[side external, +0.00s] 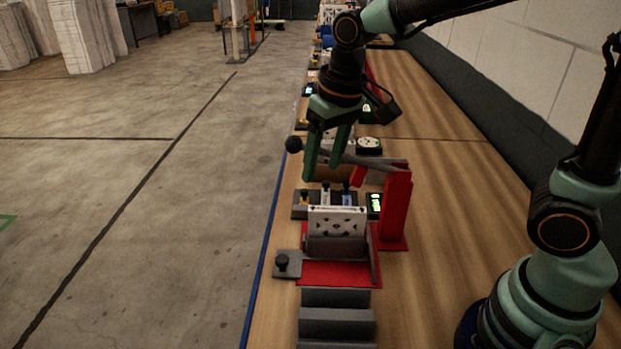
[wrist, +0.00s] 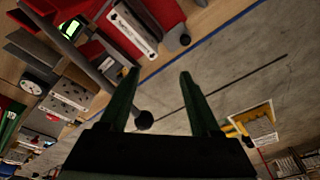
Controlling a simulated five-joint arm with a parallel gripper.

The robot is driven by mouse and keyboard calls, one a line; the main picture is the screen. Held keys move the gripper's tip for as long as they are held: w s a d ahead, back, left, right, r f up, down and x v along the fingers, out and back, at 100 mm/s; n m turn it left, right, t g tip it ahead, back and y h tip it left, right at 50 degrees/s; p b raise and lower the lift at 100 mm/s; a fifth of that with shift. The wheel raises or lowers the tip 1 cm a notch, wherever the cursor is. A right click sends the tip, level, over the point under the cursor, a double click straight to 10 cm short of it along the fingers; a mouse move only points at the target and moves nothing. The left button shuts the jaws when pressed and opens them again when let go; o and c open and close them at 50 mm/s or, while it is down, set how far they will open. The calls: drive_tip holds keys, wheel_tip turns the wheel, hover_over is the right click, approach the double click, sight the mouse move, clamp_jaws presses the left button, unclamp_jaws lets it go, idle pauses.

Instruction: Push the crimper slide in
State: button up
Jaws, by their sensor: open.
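The crimper has a red base (side external: 340,274) and a red post (side external: 396,205). Its grey slide (side external: 290,270) carries a black knob (side external: 282,261) and sticks out past the base's left side. A dark knob, probably the same one, shows in the wrist view (wrist: 184,40). A grey lever (side external: 345,158) with a black ball (side external: 293,144) runs left from the post; the ball also shows in the wrist view (wrist: 144,120). My gripper (side external: 323,166) is open and empty, above and behind the slide, close to the lever. Its green fingers (wrist: 158,74) touch nothing that I can make out.
A white perforated plate (side external: 337,219) stands upright at the crimper. Grey stepped blocks (side external: 336,320) lie in front. A dial gauge (side external: 368,145) and a green-lit display (side external: 375,204) stand behind. The wooden bench (side external: 440,210) is clear on the right; its blue edge (side external: 262,265) is on the left.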

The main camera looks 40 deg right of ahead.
drive_tip(key=g, duration=0.2)
hover_over(282, 258)
wheel_tip(282, 258, down, 7)
wheel_tip(282, 258, down, 12)
drive_tip(key=shift+f, duration=0.2)
clamp_jaws()
idle(1.3)
